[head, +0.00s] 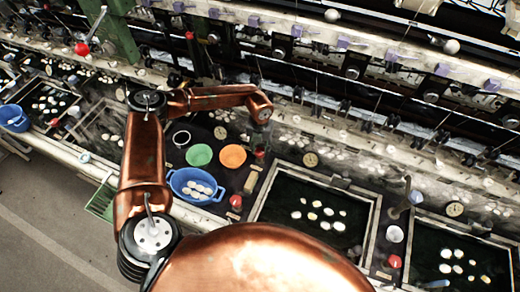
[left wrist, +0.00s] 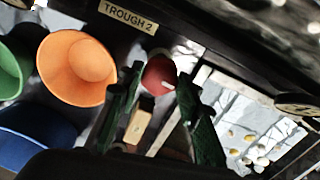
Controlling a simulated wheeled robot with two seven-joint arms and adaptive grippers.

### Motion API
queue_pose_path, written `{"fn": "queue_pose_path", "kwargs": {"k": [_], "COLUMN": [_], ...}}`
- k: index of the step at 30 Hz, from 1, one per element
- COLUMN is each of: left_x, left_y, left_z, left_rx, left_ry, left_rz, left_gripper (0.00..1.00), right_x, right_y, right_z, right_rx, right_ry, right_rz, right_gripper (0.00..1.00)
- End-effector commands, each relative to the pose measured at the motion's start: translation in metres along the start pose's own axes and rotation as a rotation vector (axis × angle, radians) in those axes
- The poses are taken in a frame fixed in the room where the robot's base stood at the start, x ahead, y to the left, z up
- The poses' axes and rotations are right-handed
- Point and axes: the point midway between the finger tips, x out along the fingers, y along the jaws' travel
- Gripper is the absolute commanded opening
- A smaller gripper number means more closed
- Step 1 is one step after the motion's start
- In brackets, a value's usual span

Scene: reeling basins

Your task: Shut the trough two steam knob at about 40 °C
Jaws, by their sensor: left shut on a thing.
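The red steam knob (left wrist: 158,76) sits below the "TROUGH 2" plate (left wrist: 128,17) in the left wrist view. My left gripper (left wrist: 160,84) has its two dark green fingers on either side of the knob, shut on it. A pale mark shows on the knob's face. In the head view the knob (head: 259,155) is a small red spot under my left wrist, beside the upper left corner of the dark trough (head: 257,206). A round dial (head: 310,160) stands behind that trough; its reading is too small to tell. My right gripper is not in view.
Left of the knob are an orange bowl (head: 232,156), a green bowl (head: 199,155) and a blue basin (head: 180,191) holding white cocoons. Other red knobs (head: 236,201) (head: 395,261) stand nearby. A second dark trough (head: 440,245) lies at right. Machine rails run behind.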

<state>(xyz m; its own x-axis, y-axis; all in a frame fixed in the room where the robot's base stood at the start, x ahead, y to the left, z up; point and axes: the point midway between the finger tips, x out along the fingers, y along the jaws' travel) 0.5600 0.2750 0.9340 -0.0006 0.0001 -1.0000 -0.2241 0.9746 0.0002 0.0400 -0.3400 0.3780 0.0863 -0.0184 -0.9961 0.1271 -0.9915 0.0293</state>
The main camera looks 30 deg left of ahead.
Motion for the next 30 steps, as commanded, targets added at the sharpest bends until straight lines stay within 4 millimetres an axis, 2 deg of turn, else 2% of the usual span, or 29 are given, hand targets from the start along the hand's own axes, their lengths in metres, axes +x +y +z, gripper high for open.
{"fn": "queue_pose_path", "kwargs": {"k": [21,30], "left_x": [0.001,0.0], "left_y": [-0.001,0.0], "left_z": [0.0,0.0], "left_rx": [0.551,0.698], "left_ry": [-0.001,-0.001], "left_rz": [-0.002,-0.001], "left_gripper": [0.08,0.08], "right_x": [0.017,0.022], "right_y": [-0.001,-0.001], "right_z": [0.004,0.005], "right_rx": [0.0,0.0], "right_ry": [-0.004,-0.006], "right_rz": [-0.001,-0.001], "right_gripper": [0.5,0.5]}}
